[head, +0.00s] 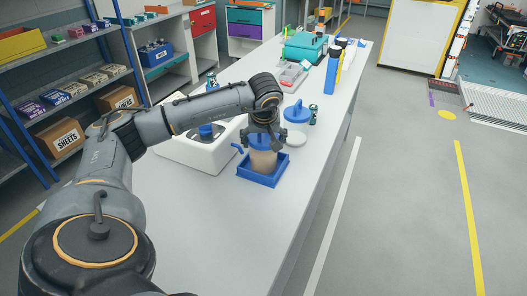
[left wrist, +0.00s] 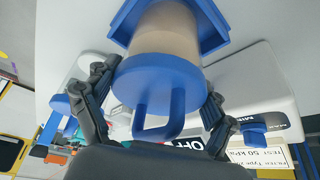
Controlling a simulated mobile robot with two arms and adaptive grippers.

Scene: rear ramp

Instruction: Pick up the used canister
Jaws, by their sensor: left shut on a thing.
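The used canister (head: 262,161) has a beige-brown body and a blue top. It stands upright in a small blue tray (head: 263,182) on the long pale bench. My left gripper (head: 263,140) comes down over it from above and is shut on its upper part. In the left wrist view, my left gripper's fingers (left wrist: 160,84) lie on both sides of the canister's blue lid (left wrist: 158,76), with its loop handle towards my palm. The blue tray (left wrist: 217,30) shows beyond the body. My right gripper is in neither view.
A white housing (head: 180,147) with a blue knob stands just left of the tray. A teal case (head: 305,47) is farther back. Floor to the right is clear.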

